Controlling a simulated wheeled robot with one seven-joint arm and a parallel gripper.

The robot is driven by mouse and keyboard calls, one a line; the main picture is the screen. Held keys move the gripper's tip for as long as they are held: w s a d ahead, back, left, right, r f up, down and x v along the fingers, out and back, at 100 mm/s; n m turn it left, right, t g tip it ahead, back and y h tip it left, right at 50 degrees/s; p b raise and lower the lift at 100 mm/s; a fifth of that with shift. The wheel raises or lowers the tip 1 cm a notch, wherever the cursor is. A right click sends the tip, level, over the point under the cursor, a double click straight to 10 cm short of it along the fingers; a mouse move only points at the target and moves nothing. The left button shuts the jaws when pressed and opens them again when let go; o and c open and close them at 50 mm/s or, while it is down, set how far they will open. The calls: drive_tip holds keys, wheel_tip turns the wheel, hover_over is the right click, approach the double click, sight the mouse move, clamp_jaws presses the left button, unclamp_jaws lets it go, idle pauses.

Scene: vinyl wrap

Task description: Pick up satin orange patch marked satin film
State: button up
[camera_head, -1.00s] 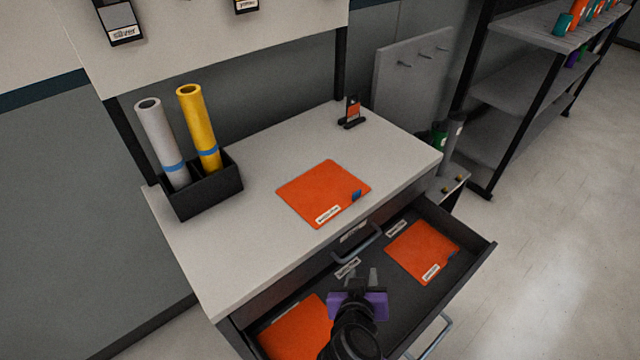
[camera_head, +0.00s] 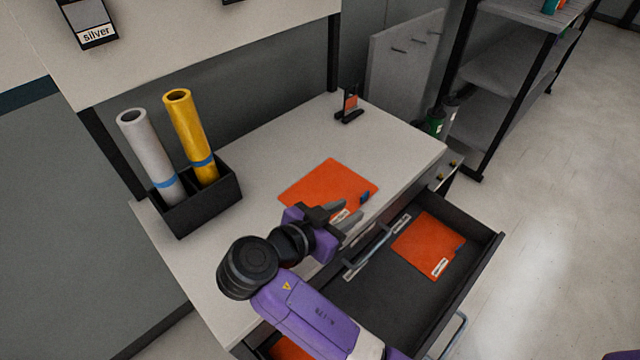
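One orange patch (camera_head: 322,182) lies flat on the white worktop, with a blue tab at its right corner. A second orange patch (camera_head: 428,243) with a white label lies in the right part of the open drawer. A third orange patch (camera_head: 287,350) shows at the bottom edge, mostly hidden by my arm. The patch labels are too small to read. My gripper (camera_head: 344,214) is above the front edge of the worktop patch and partly covers its label. Its two grey fingers are apart, with nothing visible held between them.
The open dark drawer (camera_head: 372,300) juts out below the worktop (camera_head: 262,245). A black holder (camera_head: 205,205) with a grey roll and a yellow roll stands at the left. A small black stand (camera_head: 349,108) is at the back right. Shelving (camera_head: 505,75) stands beyond.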

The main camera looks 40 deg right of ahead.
sight(362, 196)
drive_tip(key=shift+w+d, duration=0.1)
drive_tip(key=shift+w, duration=0.2)
drive_tip(key=shift+x, duration=0.85)
drive_tip(key=shift+w+p+x, duration=0.2)
drive_tip(key=shift+p+x, duration=0.35)
drive_tip(key=shift+x, duration=0.9)
drive_tip(key=shift+w+p+x, duration=0.25)
drive_tip(key=shift+p+x, duration=0.3)
drive_tip(key=shift+x, duration=0.95)
clamp_jaws()
